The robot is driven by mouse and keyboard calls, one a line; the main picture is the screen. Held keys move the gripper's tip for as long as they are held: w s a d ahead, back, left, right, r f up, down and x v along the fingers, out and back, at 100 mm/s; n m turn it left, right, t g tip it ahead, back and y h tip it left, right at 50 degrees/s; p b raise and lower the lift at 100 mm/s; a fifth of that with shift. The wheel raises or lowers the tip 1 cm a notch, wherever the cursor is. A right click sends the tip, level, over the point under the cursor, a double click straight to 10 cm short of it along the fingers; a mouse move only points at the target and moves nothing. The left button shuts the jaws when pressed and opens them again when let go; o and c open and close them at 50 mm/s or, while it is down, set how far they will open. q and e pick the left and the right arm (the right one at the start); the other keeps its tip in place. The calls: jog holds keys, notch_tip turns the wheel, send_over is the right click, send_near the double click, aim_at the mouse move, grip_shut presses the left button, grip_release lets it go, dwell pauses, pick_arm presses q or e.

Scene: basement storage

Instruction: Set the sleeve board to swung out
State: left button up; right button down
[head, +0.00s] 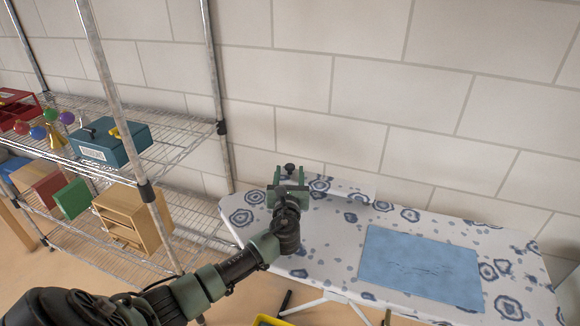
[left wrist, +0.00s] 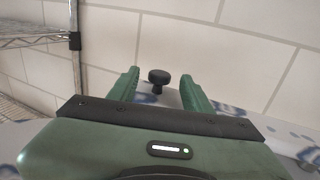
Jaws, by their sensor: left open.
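The ironing board (head: 330,240) has a white cover with blue flower-like rings. At its back left edge a black knob (head: 290,167) stands up; it also shows in the left wrist view (left wrist: 158,77). A narrow pale strip (head: 350,184), which looks like the sleeve board, runs right from the knob along the back edge; its full outline is hard to tell. My left gripper (head: 290,179) is open, with its green fingers on either side of the knob. In the left wrist view (left wrist: 160,88) the knob sits between the fingers, with gaps on both sides. My right gripper is not seen.
A folded blue cloth (head: 420,267) lies on the board's right half. A wire shelf rack (head: 185,138) with a teal toolbox (head: 112,142) and a wooden drawer box (head: 130,215) stands left. A block wall (head: 420,150) is close behind the board.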

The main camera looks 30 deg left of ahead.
aim_at(290, 170)
pick_arm(q)
jog(key=x, duration=0.2)
jog(key=shift+w+a+f, duration=0.1)
jog(key=shift+w+f, duration=0.1)
jog(key=shift+w, duration=0.1)
jog(key=shift+w+a, duration=0.2)
jog(key=shift+w, duration=0.15)
grip_shut()
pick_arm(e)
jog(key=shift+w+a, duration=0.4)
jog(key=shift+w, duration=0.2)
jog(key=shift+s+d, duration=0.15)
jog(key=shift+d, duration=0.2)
